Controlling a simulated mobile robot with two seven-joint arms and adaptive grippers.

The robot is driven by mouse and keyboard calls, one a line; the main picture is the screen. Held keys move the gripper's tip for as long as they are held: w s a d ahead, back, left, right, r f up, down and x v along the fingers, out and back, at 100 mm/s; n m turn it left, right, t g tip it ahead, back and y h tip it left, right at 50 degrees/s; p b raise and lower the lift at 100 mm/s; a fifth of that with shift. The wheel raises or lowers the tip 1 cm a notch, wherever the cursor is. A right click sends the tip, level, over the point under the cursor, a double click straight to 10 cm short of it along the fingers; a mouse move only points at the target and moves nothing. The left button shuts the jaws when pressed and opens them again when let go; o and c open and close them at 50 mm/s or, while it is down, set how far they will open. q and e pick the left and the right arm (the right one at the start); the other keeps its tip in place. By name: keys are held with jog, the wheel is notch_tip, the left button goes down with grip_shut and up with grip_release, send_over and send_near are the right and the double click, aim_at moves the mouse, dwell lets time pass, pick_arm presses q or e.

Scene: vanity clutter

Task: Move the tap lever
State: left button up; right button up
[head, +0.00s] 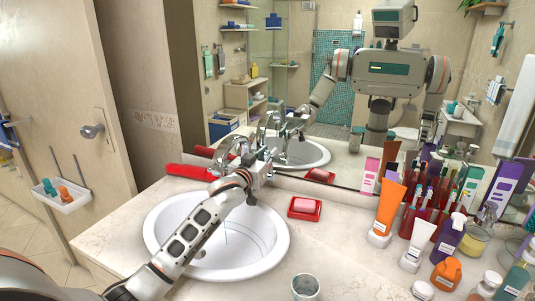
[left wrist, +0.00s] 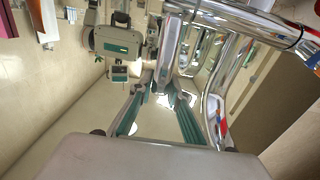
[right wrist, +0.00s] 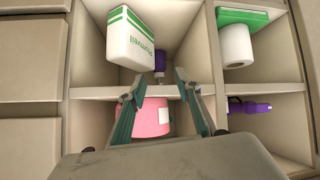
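The chrome tap (head: 229,146) stands behind the white sink, its curved spout showing left of my left gripper (head: 262,172). My gripper hides part of the tap body, and I cannot make out the lever clearly in the head view. My right gripper (right wrist: 159,78) is open and empty, facing shelf compartments.
The white sink (head: 165,232) is under my left arm. A red soap dish (head: 304,216) and a red item (head: 190,172) flank the tap. Tubes and bottles (head: 388,208) crowd the right; a cup (head: 305,287) stands in front. The right wrist view shows a white box (right wrist: 131,40) and pink item (right wrist: 152,118).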

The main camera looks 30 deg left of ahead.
pick_arm(q)
grip_shut()
jog(key=shift+w+r+g, duration=0.35)
jog(key=shift+w+g, duration=0.35)
jog(key=shift+w, duration=0.05)
jog(key=shift+w+a+f+g, duration=0.1)
jog(key=shift+w+g, duration=1)
jog(key=shift+g, duration=0.2)
jog(key=o, duration=0.8)
grip_release()
jog(key=shift+c, duration=0.2)
jog(key=v, duration=1.2)
jog(key=shift+a, duration=0.1)
